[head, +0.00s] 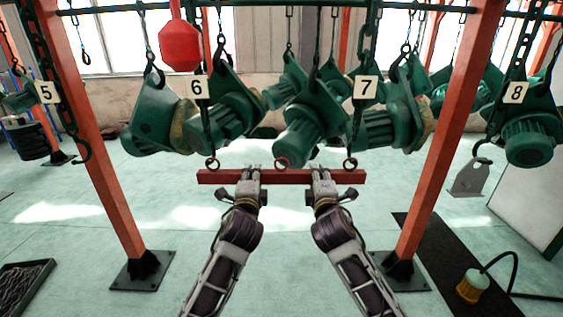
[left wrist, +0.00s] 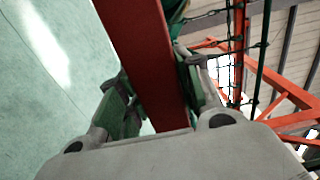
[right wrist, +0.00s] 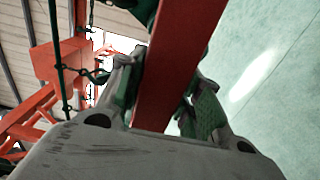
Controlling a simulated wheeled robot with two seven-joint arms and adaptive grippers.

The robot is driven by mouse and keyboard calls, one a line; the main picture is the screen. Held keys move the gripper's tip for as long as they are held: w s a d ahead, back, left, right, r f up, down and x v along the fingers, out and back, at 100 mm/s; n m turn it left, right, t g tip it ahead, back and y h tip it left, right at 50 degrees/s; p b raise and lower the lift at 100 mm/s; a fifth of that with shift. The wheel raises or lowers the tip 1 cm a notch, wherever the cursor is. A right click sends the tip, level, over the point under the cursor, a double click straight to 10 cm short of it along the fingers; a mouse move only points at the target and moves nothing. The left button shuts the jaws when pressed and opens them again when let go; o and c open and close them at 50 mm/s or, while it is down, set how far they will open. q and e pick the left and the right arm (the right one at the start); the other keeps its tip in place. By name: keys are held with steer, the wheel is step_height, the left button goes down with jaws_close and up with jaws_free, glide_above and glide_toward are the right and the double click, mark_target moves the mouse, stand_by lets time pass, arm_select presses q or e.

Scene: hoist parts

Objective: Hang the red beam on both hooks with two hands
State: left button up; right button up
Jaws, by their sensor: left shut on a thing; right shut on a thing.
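The red beam (head: 286,177) is level in the head view, held in the air between two orange posts. My left gripper (head: 249,176) is shut on it left of its middle; the left wrist view shows the beam (left wrist: 150,50) between the fingers. My right gripper (head: 321,176) is shut on it right of its middle, as the right wrist view shows (right wrist: 180,60). Dark chain ends with rings or hooks, by label 6 (head: 212,163) and label 7 (head: 350,163), meet the beam's top near its ends. I cannot tell whether they are engaged.
Several green hoist bodies (head: 310,125) hang behind and above the beam. A red weight (head: 180,45) hangs at upper left. Orange posts (head: 95,150) and (head: 440,150) stand on either side. The floor under the beam is clear.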

arm_select(q)
steer(key=o, duration=1.1)
arm_select(e)
steer(key=shift+r, duration=0.1)
arm_select(q)
steer(key=shift+f, duration=0.1)
arm_select(e)
steer(key=o, duration=1.1)
arm_select(q)
steer(key=o, duration=0.3)
steer(key=shift+o, duration=0.2)
